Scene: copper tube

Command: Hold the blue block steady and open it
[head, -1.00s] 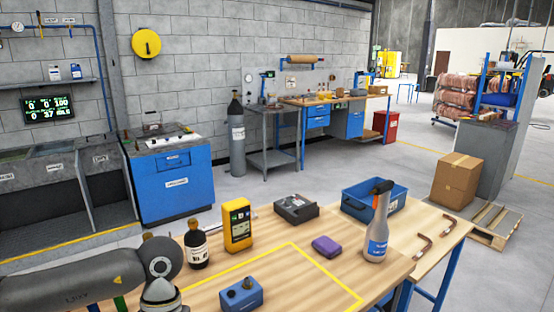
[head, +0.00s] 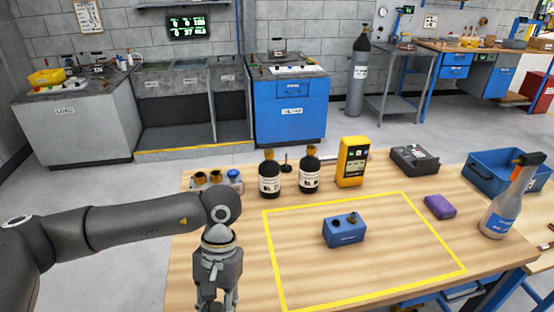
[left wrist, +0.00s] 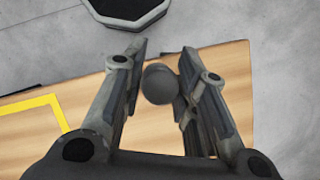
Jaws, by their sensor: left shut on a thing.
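The blue block (head: 345,231) sits upright on the wooden table, inside a yellow outlined area. It has a label on its front and two dark fittings or openings on top; which they are is too small to tell. My left gripper (head: 217,296) points down over the table's left part, left of the block and apart from it. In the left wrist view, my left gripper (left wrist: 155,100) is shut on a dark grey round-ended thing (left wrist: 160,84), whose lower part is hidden. My right gripper is not in view.
Two dark bottles (head: 269,174), a yellow meter (head: 352,162) and a row of small fittings (head: 216,180) stand along the table's back. A purple block (head: 440,206), a spray bottle (head: 508,200) and a blue bin (head: 505,175) are on the right. The outlined area is otherwise clear.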

